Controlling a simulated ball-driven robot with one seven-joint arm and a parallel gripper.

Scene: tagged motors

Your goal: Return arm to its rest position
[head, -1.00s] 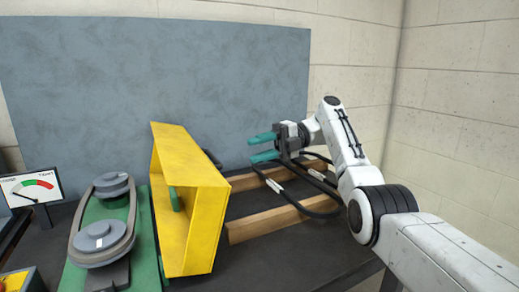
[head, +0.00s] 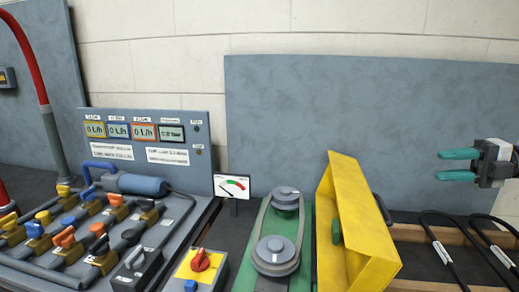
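My gripper (head: 458,165) is at the right edge of the head view. Its two teal fingers point left and stand apart, with nothing between them. It is in the air above the black cables and the wooden rails, to the right of the yellow guard and apart from it. Most of my arm is outside the view.
The yellow guard (head: 350,225) stands beside the belt and pulleys (head: 277,245). A gauge (head: 232,187), a red-knob switch box (head: 203,267) and a valve bench (head: 95,235) are to the left. Black cables (head: 462,243) lie at the right. A grey panel (head: 370,115) stands behind.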

